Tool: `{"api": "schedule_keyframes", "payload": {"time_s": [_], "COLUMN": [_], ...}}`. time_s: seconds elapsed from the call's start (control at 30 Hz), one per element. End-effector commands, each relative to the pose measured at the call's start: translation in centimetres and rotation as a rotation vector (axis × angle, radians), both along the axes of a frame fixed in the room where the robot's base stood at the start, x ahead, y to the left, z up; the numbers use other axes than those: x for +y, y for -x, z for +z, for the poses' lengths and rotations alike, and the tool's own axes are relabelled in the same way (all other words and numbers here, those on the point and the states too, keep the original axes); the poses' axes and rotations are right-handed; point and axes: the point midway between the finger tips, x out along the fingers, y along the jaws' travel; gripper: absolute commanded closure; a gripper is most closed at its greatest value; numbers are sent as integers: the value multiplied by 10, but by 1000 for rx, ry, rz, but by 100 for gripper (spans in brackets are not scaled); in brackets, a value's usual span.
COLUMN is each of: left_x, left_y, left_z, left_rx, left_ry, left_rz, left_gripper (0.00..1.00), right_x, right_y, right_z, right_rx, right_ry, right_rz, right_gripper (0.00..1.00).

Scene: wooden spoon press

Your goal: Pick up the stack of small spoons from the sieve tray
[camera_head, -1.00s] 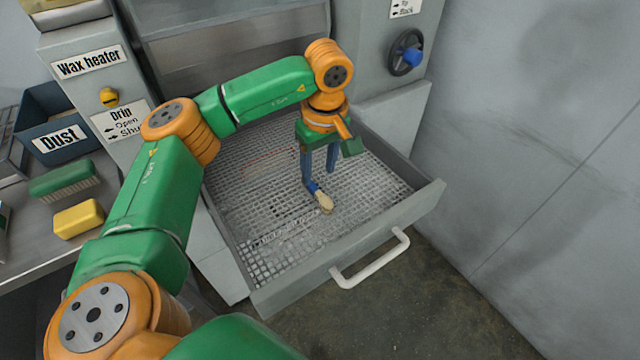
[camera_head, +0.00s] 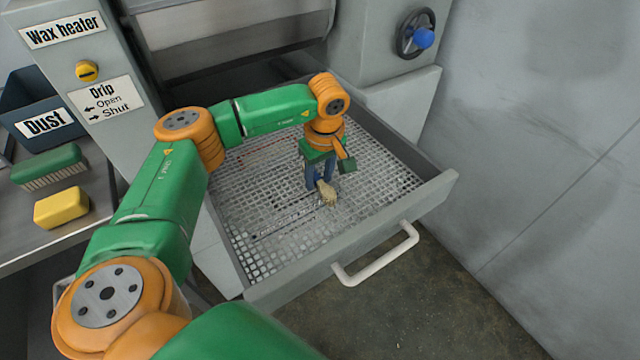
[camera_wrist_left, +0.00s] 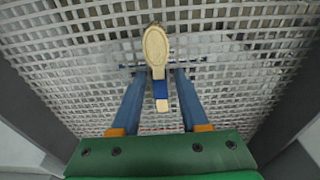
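The small spoons (camera_head: 328,194) are a pale wooden stack with a blue band round the handle; they lie on the mesh of the sieve tray (camera_head: 265,240). The spoons also show in the left wrist view (camera_wrist_left: 157,46), bowl end away from the gripper. My left gripper (camera_head: 318,186) points down over the tray at the spoons. In the left wrist view its two blue fingers (camera_wrist_left: 159,76) stand apart, one on each side of the banded handle, with gaps visible on both sides. I cannot tell the exact fingertip height. My right gripper is out of view.
The tray is a pulled-out drawer with raised walls and a white front handle (camera_head: 376,256). A grey wall (camera_head: 540,150) stands at right. At left are a dust bin (camera_head: 40,110), a green brush (camera_head: 48,166) and a yellow block (camera_head: 62,207). The mesh round the spoons is clear.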

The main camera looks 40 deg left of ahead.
Motion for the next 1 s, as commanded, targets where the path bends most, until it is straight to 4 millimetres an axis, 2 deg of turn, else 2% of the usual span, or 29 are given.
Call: {"api": "schedule_keyframes", "payload": {"time_s": [0.03, 0.13, 0.57, 0.67, 0.73, 0.93, 1.0], "left_x": [0, 0, 0, 0, -1, -20, -29], "left_y": [0, 0, -1, -1, -1, 42, 62], "left_z": [0, 0, 5, 18, 33, 88, 97], "left_rx": [0, 0, -3, -5, -6, -9, -7], "left_ry": [0, 0, 1, 2, 1, 0, 0], "left_rz": [0, 0, 0, 0, -1, -6, -8], "left_gripper": [72, 100, 100, 100, 100, 100, 100], "right_x": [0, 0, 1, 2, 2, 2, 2], "right_y": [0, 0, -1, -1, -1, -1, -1], "right_z": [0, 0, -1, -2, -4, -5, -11], "right_rx": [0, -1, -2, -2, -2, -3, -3], "right_ry": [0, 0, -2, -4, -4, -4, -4], "right_rz": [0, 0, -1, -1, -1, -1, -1], "right_gripper": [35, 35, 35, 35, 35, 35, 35]}}
